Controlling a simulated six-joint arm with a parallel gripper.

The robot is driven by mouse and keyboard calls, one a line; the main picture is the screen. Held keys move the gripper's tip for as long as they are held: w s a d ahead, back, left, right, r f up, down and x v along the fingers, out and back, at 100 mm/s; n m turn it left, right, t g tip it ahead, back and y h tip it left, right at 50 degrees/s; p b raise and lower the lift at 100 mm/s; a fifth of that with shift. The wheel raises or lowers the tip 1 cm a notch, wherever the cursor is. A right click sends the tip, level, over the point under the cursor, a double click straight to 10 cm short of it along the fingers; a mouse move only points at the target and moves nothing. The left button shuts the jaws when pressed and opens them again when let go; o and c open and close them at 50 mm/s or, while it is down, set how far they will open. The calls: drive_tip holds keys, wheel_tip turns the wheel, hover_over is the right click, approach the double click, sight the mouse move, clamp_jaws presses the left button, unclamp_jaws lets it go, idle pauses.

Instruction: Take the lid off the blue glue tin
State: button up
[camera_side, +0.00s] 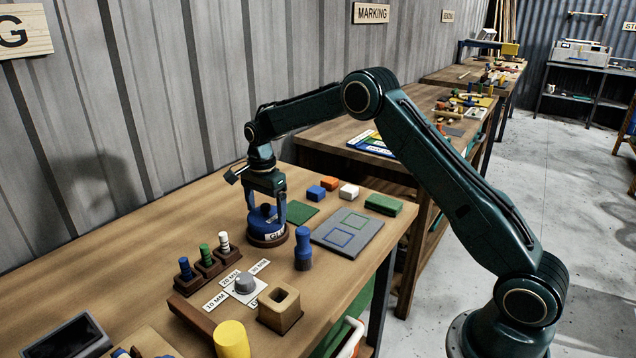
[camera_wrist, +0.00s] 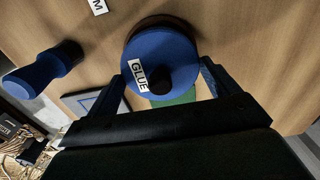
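The blue glue tin (camera_side: 258,223) stands upright on a round brown base (camera_side: 268,241) on the bench, with a white GLUE label on it. In the wrist view I look down on its round blue lid (camera_wrist: 172,50), which is on the tin and has a dark knob (camera_wrist: 155,79). My gripper (camera_side: 266,206) is right over the tin, pointing down. In the wrist view my gripper (camera_wrist: 166,78) is open, with one finger on each side of the knob, apart from it. The near finger hides part of the tin in the side view.
A blue bottle-shaped piece (camera_side: 303,248) stands to the right of the tin. A rack of coloured pegs (camera_side: 207,266) is at left. Bare bench lies farther left.

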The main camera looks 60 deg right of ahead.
sight(266, 205)
drive_tip(key=shift+c, duration=0.9)
drive_tip(key=shift+r, duration=0.1)
wheel_tip(266, 205, up, 20)
idle(0.6)
drive_tip(key=d+f, duration=0.4)
drive_tip(key=d, duration=0.8)
drive_tip(key=shift+w+d, duration=0.15)
drive_tip(key=shift+d, duration=0.1)
drive_tip(key=shift+f, duration=0.1)
wheel_tip(266, 205, down, 14)
drive_tip(key=shift+f, duration=0.1)
